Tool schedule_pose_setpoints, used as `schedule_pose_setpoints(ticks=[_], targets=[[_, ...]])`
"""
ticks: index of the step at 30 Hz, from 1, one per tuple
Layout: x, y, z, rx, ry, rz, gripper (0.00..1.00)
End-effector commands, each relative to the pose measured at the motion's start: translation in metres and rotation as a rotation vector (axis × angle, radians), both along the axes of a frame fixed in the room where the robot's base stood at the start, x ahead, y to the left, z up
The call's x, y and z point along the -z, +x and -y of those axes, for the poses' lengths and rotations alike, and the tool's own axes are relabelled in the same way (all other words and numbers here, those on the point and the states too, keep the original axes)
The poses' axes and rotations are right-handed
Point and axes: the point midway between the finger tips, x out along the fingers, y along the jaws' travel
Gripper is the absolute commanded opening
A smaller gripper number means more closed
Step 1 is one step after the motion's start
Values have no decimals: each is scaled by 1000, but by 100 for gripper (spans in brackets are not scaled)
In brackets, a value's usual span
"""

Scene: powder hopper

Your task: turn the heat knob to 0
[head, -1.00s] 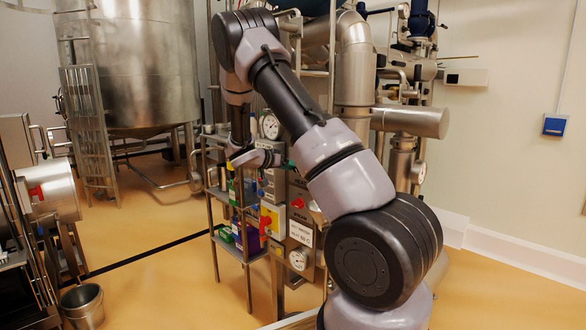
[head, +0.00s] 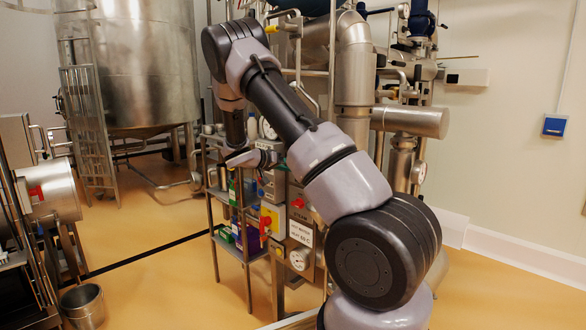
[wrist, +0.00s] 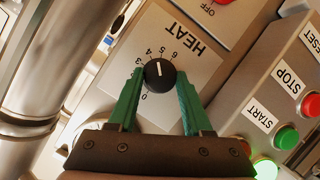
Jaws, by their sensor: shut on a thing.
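The black heat knob (wrist: 160,75) sits on a pale plate marked HEAT (wrist: 183,38), which appears upside down in the wrist view. Its white pointer line points up, close to the 5; the 0 is at the lower left of the dial. My gripper (wrist: 160,82) is shut on the knob, with one green finger on each side of it. In the head view my gripper (head: 252,159) is at the upper part of the control boxes, and I cannot make out the knob there.
A box with START and STOP buttons (wrist: 285,137) is close on the right of my gripper, with a red OFF button (wrist: 222,3) above. A thick steel pipe (wrist: 42,70) runs on the left. In the head view, a shelf rack (head: 247,255) stands beside the control boxes.

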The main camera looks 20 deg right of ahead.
Motion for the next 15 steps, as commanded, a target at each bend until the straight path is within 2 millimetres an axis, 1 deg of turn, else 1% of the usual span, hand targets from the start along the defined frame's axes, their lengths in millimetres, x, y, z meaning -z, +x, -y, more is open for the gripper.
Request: schedule_pose_setpoints(ticks=[15], targets=[[3, 4, -3, -2, -170, -461, 0]])
